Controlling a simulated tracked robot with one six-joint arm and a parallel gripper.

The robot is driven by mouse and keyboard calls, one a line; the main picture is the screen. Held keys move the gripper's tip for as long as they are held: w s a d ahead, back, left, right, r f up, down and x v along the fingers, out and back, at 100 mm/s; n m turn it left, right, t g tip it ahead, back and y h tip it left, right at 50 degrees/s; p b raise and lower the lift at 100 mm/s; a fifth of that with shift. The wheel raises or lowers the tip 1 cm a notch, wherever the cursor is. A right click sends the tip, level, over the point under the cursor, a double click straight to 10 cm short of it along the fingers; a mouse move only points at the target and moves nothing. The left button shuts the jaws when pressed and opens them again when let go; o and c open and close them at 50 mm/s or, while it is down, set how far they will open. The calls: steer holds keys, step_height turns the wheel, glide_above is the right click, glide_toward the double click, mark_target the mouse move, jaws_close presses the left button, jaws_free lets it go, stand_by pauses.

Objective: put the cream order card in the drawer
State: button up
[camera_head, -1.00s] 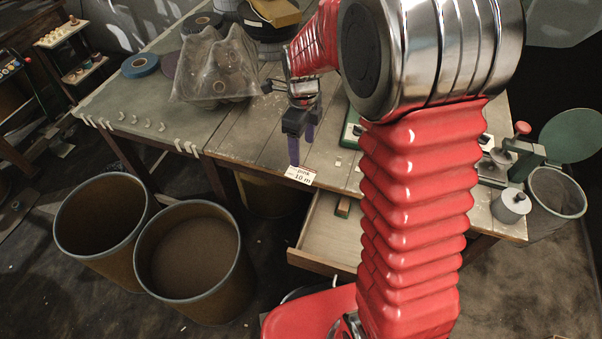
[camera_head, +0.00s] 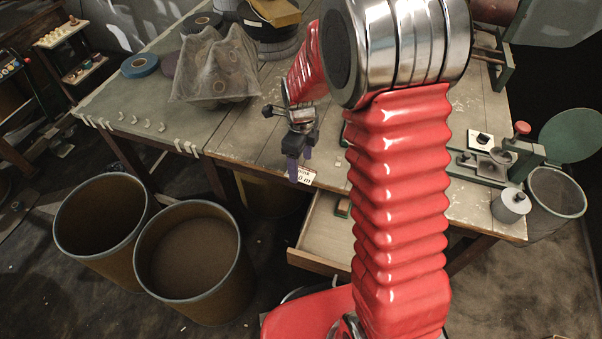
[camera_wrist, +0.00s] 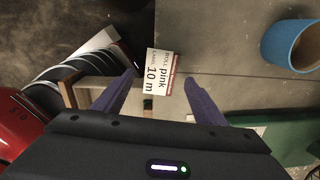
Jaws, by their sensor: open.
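The cream order card (camera_wrist: 160,71), printed "ROLL pink 10 m", lies near the front edge of the workbench. In the head view the card (camera_head: 306,176) is partly covered by my gripper. My gripper (camera_head: 300,174) is open, its purple fingers pointing down at the card. In the wrist view the card shows between and beyond the two fingertips (camera_wrist: 160,75); I cannot tell whether they touch it. The drawer (camera_head: 325,236) is pulled out below the bench edge, with a small brown and green item (camera_head: 343,207) inside. My arm hides its right part.
Two brown bins (camera_head: 192,262) stand on the floor left of the drawer. A blue cup-like roll (camera_wrist: 292,45) is at right in the wrist view. A green-based metal device (camera_head: 495,160) stands at the bench's right.

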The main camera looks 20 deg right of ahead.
mark_target(301, 173)
step_height(301, 173, down, 2)
steer(key=shift+f, duration=0.1)
stand_by(0.5)
steer(key=c, duration=1.2)
steer(key=shift+r, duration=0.2)
step_height(301, 173, up, 10)
steer(key=shift+f, duration=0.1)
stand_by(0.3)
